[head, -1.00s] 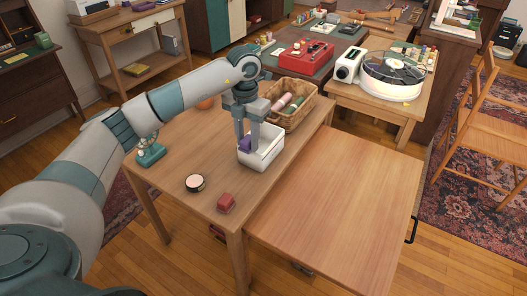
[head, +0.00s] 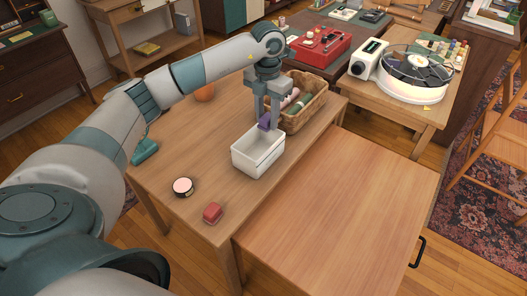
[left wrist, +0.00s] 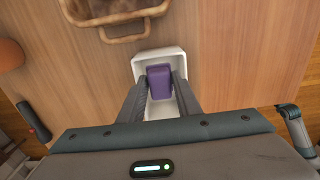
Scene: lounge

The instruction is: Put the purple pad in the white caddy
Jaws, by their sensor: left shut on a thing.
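The white caddy (head: 247,162) stands on the wooden table, in front of a wicker basket. My left gripper (head: 268,122) points down at the caddy's far side and is shut on the purple pad (head: 264,121). In the left wrist view the pad (left wrist: 159,78) sits between the two fingers (left wrist: 160,90), inside the outline of the caddy (left wrist: 143,59). The pad's upper part shows above the far rim in the head view. I cannot tell whether its lower end touches the caddy. My right gripper is not in view.
The wicker basket (head: 313,112) holding rolls is close behind the caddy. A lower wooden surface (head: 340,200) at right is bare.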

